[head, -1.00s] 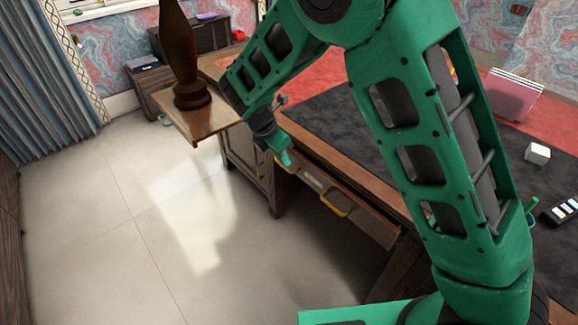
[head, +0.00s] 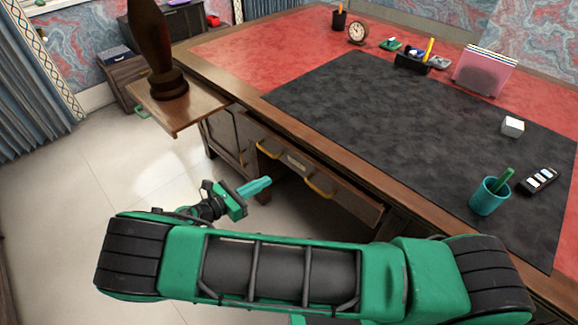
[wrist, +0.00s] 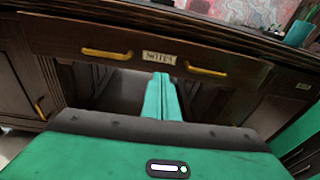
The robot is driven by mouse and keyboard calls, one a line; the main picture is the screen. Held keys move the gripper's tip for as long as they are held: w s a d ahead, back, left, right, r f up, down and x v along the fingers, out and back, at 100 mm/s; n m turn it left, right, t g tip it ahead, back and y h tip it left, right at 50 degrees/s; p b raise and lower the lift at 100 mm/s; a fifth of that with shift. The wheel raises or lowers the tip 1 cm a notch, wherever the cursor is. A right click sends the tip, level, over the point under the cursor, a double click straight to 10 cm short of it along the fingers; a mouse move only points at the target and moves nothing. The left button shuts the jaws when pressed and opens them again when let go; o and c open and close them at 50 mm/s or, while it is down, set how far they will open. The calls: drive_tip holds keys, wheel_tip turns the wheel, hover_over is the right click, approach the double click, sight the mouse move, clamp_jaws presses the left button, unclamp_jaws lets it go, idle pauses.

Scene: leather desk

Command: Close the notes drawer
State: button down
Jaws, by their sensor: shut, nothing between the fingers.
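The notes drawer (head: 340,194) is in the desk's near side, under the top. Its wooden front has two yellow handles, left (head: 267,149) and right (head: 318,188), with a label plate (head: 296,162) between them. The label reads "NOTES" in the wrist view (wrist: 158,58). The drawer's right end seems to stand a little out from the desk; I cannot tell how far. My gripper (head: 262,185) is shut and empty, in front of the drawer and apart from it. In the wrist view its fingers (wrist: 162,85) point toward the drawer front, below the label.
A wooden pull-out board (head: 190,112) with a dark turned object (head: 168,85) juts out left of the drawer. A teal cup (head: 488,197), a remote (head: 539,180) and a white cube (head: 513,127) stand on the dark desk mat. Floor left of the desk is clear.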

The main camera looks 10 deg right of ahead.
sight(296, 160)
drive_tip(key=w+d, duration=0.2)
drive_tip(key=d, duration=0.1)
drive_tip(key=w+d+t, duration=0.1)
drive_tip(key=w+d, duration=0.1)
drive_tip(key=d, duration=0.1)
drive_tip(key=w+d+t, duration=0.1)
drive_tip(key=w+d, duration=0.1)
drive_tip(key=d, duration=0.1)
drive_tip(key=shift+w+d+f+h, duration=0.1)
drive_tip(key=shift+w+d+h, duration=0.05)
drive_tip(key=shift+d+h, duration=0.25)
drive_tip(key=shift+w, duration=0.1)
idle(0.4)
